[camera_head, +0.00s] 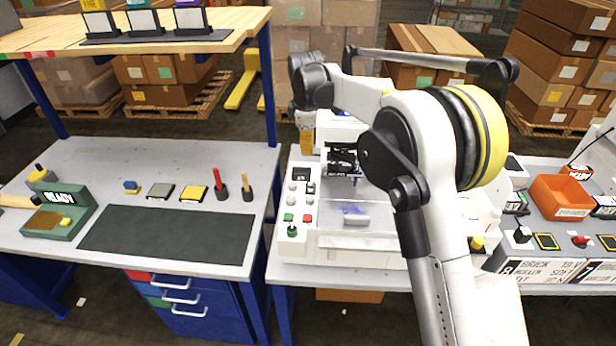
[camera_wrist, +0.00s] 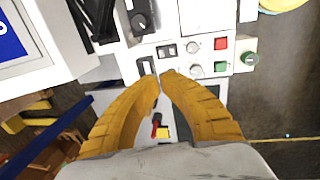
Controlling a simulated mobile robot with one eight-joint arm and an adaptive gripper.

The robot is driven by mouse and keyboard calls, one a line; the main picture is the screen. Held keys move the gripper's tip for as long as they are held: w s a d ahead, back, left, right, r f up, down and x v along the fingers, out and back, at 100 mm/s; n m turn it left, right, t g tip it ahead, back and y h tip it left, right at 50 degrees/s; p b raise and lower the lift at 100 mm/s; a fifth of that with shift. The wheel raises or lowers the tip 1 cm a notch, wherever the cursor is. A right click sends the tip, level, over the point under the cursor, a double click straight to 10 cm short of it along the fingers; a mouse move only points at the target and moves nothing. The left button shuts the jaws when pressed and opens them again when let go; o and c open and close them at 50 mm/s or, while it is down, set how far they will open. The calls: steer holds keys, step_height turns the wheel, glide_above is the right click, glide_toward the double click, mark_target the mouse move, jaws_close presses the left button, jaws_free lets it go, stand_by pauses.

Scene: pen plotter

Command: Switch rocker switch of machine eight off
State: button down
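The white machine (camera_head: 330,235) in the middle has a control panel (camera_head: 295,205) on its left side, with grey knobs, red and green buttons and a green knob. Black rocker switches sit on this panel: one (camera_wrist: 167,51) beside a grey knob, another (camera_wrist: 147,66) close to the fingertips in the wrist view. I cannot read their positions or a machine number there. My gripper (camera_wrist: 161,76) has yellow fingers with tips together and nothing between them. It also shows above the panel's far end in the head view (camera_head: 306,141). Whether it touches the panel is unclear.
A workbench (camera_head: 100,160) with a dark mat (camera_head: 170,234) and small items stands at left, under a wooden shelf (camera_head: 130,28). Boxes on pallets fill the back.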

mark_target(308, 182)
steer(key=f, duration=0.4)
steer(key=w+f+b, duration=0.1)
steer(key=f, duration=0.4)
steer(key=w+f+b, duration=0.1)
steer(key=f, duration=0.4)
steer(key=shift+w, duration=0.15)
steer(key=shift+r, duration=0.1)
steer(key=shift+w+f+b, duration=0.15)
steer(key=shift+f+b, duration=0.6)
steer(key=shift+b, duration=0.15)
steer(key=shift+r, duration=0.35)
steer(key=shift+w+r+p, duration=0.15)
steer(key=shift+r+p, duration=0.35)
steer(key=shift+r, duration=0.1)
